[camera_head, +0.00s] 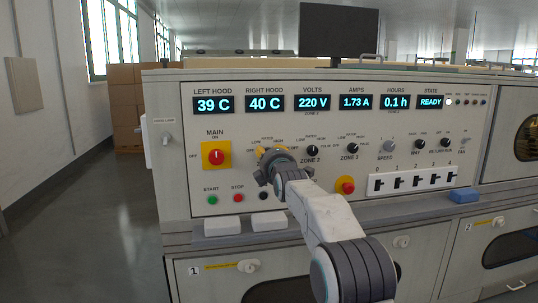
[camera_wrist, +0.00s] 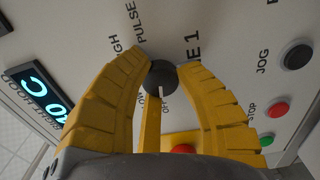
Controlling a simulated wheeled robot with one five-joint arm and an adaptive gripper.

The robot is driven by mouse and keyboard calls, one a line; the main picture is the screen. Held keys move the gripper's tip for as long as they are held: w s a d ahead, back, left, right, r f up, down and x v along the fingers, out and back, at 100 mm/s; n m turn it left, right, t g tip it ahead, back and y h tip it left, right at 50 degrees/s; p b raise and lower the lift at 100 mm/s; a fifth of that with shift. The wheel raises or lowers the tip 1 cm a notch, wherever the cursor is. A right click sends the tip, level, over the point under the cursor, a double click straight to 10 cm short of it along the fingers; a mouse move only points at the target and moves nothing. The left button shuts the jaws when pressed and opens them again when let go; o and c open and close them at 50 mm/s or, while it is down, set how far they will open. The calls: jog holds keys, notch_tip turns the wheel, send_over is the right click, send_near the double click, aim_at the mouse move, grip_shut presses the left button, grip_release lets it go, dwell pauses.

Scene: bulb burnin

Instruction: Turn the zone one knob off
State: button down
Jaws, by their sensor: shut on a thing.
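The zone one knob (camera_wrist: 160,77) is a round black knob with a white mark, beside a label ending in "E 1". In the wrist view its white mark points down toward a small, partly hidden label that looks like "OFF".
The red and yellow main switch (camera_head: 215,155) is just left of my gripper. The zone two knob (camera_head: 313,151) and zone three knob (camera_head: 352,149) are to the right. A red emergency button (camera_head: 346,187) is close to my arm. The state display (camera_head: 430,102) reads READY.

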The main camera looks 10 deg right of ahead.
jog(key=c, duration=0.9)
grip_release()
jog(key=shift+o, duration=0.2)
jog(key=s, duration=1.2)
